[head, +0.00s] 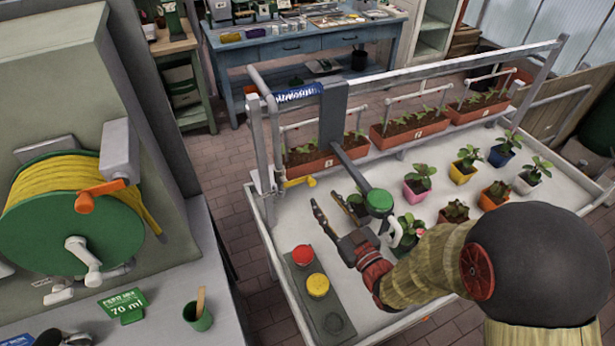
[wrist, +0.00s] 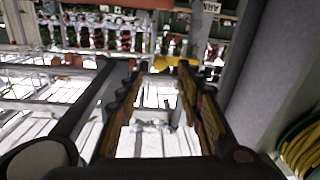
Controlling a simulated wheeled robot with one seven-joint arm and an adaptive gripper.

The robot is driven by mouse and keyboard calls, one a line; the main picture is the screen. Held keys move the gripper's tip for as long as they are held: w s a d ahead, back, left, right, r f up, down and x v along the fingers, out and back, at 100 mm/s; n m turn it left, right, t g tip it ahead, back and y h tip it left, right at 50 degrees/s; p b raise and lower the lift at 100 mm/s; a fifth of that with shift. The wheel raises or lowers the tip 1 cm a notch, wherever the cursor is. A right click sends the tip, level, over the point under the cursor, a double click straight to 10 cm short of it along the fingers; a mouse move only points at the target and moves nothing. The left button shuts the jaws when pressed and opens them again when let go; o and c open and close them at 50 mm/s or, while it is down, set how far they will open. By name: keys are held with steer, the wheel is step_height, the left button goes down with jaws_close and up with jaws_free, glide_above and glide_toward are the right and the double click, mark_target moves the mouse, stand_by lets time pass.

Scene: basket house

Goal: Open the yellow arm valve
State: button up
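The yellow arm valve (head: 299,182) is a small yellow lever on the grey pipe at the left end of the planting table. In the wrist view the yellow valve (wrist: 172,62) shows beyond the fingertips, nearer the right finger. My gripper (head: 335,203) is open and empty. It is over the table, to the right of and nearer the camera than the valve, and apart from it. In the wrist view my gripper (wrist: 158,68) has its two fingers spread wide, with the table between them.
A green-headed arm (head: 379,201) hangs from the grey frame close to my gripper. Red and yellow buttons sit on a grey panel (head: 327,318) below. Several potted plants stand on the white table (head: 385,172). A green hose reel (head: 70,220) is at the left.

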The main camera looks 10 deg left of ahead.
mark_target(313, 184)
steer(key=x, duration=0.7)
steer(key=shift+w+a+b, duration=0.15)
steer(key=shift+w+b, duration=0.05)
steer(key=shift+b, duration=0.2)
steer(key=shift+r, duration=0.1)
steer(key=c, duration=0.4)
jaws_close()
